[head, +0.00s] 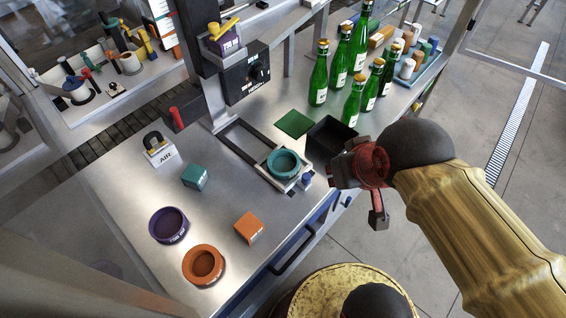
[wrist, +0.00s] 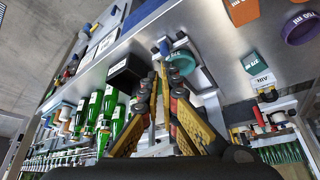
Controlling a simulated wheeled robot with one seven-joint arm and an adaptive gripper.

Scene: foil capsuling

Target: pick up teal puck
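The teal puck, a round teal ring (head: 285,163), sits on the near right end of a dark metal slide frame on the bench. In the wrist view the teal puck (wrist: 184,64) shows just beyond the fingertips, to their right. My gripper (head: 334,167) is to the right of the puck in the head view, near the black bin, apart from the puck. In the wrist view my gripper's fingers (wrist: 159,68) converge with their tips close together, and nothing shows between them.
A black bin (head: 331,137) and several green bottles (head: 341,70) stand close to my gripper. A teal block (head: 195,177), an orange block (head: 249,228), a purple ring (head: 168,225) and an orange ring (head: 203,265) lie left of the slide. A blue knob (head: 307,180) is beside the puck.

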